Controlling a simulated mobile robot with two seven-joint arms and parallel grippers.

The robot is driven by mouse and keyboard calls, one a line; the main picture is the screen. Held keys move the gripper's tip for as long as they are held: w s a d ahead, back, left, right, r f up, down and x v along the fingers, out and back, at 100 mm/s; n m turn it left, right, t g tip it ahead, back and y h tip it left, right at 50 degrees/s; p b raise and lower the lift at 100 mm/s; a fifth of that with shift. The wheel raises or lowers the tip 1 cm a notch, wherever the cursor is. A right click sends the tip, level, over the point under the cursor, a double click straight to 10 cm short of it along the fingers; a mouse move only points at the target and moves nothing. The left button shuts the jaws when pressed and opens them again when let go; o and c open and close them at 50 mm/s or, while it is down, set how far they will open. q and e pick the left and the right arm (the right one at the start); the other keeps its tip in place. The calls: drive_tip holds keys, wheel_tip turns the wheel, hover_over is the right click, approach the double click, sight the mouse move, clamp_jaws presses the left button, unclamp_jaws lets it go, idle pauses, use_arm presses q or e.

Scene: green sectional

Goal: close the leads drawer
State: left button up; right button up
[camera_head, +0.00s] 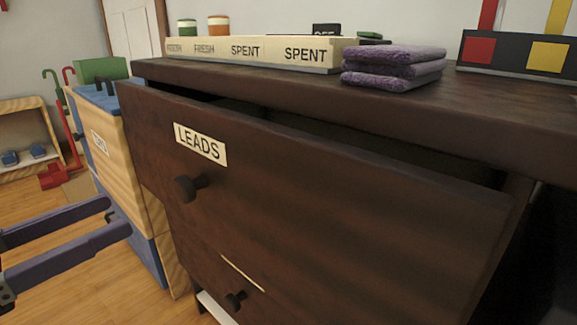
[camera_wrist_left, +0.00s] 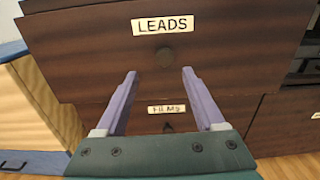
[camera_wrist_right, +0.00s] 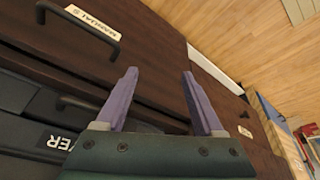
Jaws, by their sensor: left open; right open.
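The leads drawer (camera_head: 330,200) is dark brown wood with a white LEADS label (camera_head: 200,143) and a round dark knob (camera_head: 190,187). It stands pulled out, with a dark gap between its front and the cabinet top. My left gripper (camera_head: 118,216) is open and empty, left of the knob and apart from the drawer front. In the left wrist view the knob (camera_wrist_left: 165,55) shows just beyond and between the fingertips. My right gripper (camera_wrist_right: 160,72) is open and empty, over dark drawer fronts, one labelled MANUALS (camera_wrist_right: 92,22). It is outside the head view.
Below is another drawer with a knob (camera_head: 236,299), labelled FILMS (camera_wrist_left: 167,109). A wooden and blue cabinet (camera_head: 120,160) stands close on the left. On top are a SPENT/FRESH tray (camera_head: 270,51), folded purple cloths (camera_head: 393,67) and a colour-marked rack (camera_head: 515,55). Free floor lies at lower left.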

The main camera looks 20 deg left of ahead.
sight(179, 193)
use_arm(q)
drive_tip(key=x, duration=0.5)
drive_tip(key=b+x, duration=0.1)
drive_tip(key=x, duration=0.1)
drive_tip(key=shift+w+d+f, duration=0.15)
drive_tip(key=shift+d+f, duration=0.05)
drive_tip(key=shift+d, duration=0.3)
drive_tip(key=shift+w+d, duration=0.25)
drive_tip(key=shift+w, duration=0.1)
use_arm(e)
drive_tip(key=shift+s+d+f, duration=0.2)
drive_tip(key=shift+s+f, duration=0.75)
drive_tip(key=shift+s, duration=0.2)
use_arm(q)
drive_tip(key=shift+c, duration=0.3)
clamp_jaws()
use_arm(e)
drive_tip(key=shift+w, duration=0.1)
